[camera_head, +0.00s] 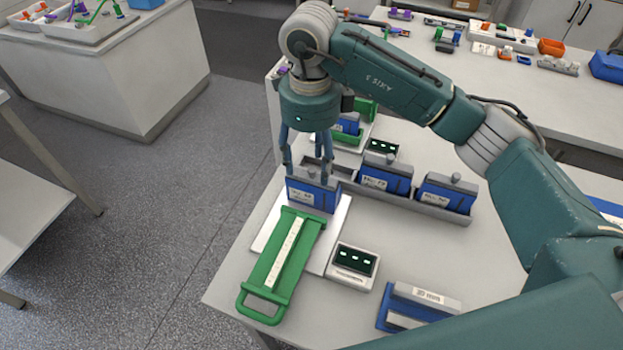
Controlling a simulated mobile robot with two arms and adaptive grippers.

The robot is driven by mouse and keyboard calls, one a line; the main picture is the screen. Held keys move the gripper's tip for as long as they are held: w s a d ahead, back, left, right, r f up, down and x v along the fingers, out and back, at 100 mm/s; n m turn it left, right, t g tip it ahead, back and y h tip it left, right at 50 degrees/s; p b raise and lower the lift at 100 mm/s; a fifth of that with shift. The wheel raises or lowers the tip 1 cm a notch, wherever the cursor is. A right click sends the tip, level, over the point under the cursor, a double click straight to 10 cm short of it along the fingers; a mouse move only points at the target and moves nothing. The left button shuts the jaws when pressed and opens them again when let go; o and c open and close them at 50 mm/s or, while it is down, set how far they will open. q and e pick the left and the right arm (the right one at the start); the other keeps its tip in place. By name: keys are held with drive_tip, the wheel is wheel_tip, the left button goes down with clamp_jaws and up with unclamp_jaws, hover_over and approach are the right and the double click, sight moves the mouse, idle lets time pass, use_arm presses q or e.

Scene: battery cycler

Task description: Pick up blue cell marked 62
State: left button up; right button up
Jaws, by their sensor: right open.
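A blue cell (313,198) with a white label stands on a white plate (332,232), at the far end of a green handled frame (268,270). Two more labelled blue cells, one in the middle (386,177) and one on the right (447,194), stand in a grey rack (432,209). Another blue cell (346,125) shows partly behind my gripper. The label numbers are too small to read surely. My right gripper (308,177) points down, open, its fingertips at the top of the cell by the green frame. I cannot tell whether they touch it. My left gripper is out of view.
A small display box (354,263) stands right of the green frame, and a second one (384,149) is behind the rack. A blue and grey block (418,304) lies at the front. Cluttered benches stand behind and at the far left. The table between rack and front block is clear.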

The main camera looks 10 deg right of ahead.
sight(311, 182)
drive_tip(key=shift+s+f+p, duration=0.2)
drive_tip(key=shift+s+f, duration=0.05)
drive_tip(key=shift+f, duration=0.3)
drive_tip(key=shift+s+f+p, duration=0.15)
drive_tip(key=shift+s+f, duration=0.1)
drive_tip(key=shift+f, duration=0.65)
drive_tip(key=f+p, duration=0.3)
drive_tip(key=f, duration=0.2)
drive_tip(key=shift+w, duration=0.2)
drive_tip(key=shift+f, duration=0.3)
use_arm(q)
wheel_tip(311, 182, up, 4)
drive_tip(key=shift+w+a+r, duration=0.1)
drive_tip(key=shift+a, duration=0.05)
use_arm(e)
drive_tip(key=shift+f, duration=0.1)
drive_tip(key=shift+w, duration=0.1)
drive_tip(key=shift+c, duration=1)
clamp_jaws()
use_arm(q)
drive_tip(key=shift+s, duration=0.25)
